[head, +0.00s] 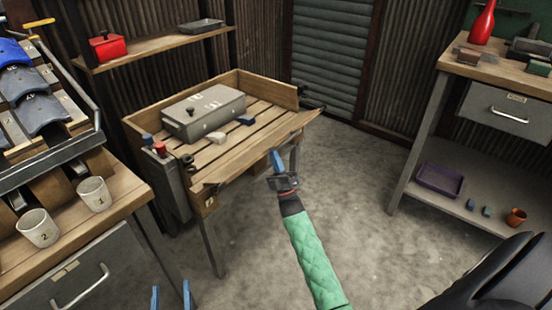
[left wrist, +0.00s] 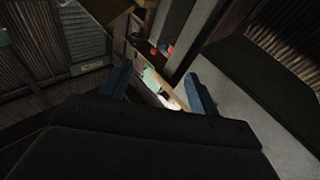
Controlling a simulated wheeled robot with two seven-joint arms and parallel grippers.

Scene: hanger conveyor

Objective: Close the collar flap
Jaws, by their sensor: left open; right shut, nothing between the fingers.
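The wooden collar (head: 265,82) stands on a slatted deck, with upright walls at the back and left. Its front board, which looks like the flap (head: 262,143), leans outward and is not upright; its hinges are too small to make out. My right gripper (head: 278,159), at the end of a green-sleeved arm, is shut and empty, just in front of the flap's outer side; I cannot tell whether they touch. My left gripper (head: 171,292) is open and empty low in the head view, apart from the flap. Its blue fingers also show spread in the left wrist view (left wrist: 158,88).
A grey lidded box (head: 203,112) and small blocks lie on the deck. A bench with numbered cups (head: 94,194) stands at the left. A workbench with a drawer (head: 507,104) stands at the right. The floor between is clear.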

